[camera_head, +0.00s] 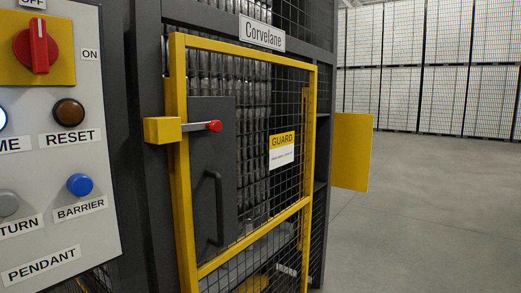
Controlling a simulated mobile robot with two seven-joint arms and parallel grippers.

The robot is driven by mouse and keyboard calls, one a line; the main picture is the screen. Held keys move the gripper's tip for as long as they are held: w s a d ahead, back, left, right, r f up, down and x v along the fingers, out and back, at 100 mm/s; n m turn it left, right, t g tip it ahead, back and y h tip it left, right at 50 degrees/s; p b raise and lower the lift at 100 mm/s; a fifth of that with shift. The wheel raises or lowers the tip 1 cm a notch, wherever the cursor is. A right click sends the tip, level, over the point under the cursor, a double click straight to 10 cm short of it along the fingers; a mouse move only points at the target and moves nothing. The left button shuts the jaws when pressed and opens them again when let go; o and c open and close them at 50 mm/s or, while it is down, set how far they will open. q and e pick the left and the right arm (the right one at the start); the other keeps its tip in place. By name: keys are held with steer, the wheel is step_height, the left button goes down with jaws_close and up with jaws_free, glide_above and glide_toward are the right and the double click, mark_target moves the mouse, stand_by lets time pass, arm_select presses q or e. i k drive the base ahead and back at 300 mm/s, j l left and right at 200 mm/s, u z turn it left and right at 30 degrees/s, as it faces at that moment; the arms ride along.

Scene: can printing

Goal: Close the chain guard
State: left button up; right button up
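The chain guard (180,215) is a yellow-framed door with black wire mesh, set in a dark grey machine frame under a "Corvelane" sign. It carries a yellow and white GUARD label (281,150). A dark plate (212,135) with a black pull handle (219,208) is on its left side. A yellow latch block (162,130) sits at its left edge, and a metal bar with a red knob (214,126) reaches from it across the plate. The door looks at or near the frame; I cannot tell whether a small gap remains. Neither gripper shows.
A pendant panel (100,240) stands close at the left, with a red rotary switch (38,47), a brown RESET button (69,112) and a blue BARRIER button (80,185). A yellow panel (351,150) juts out right of the door. Grey floor (430,220) is clear at the right.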

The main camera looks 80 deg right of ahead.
mark_target(353, 132)
steer(key=z, duration=1.4)
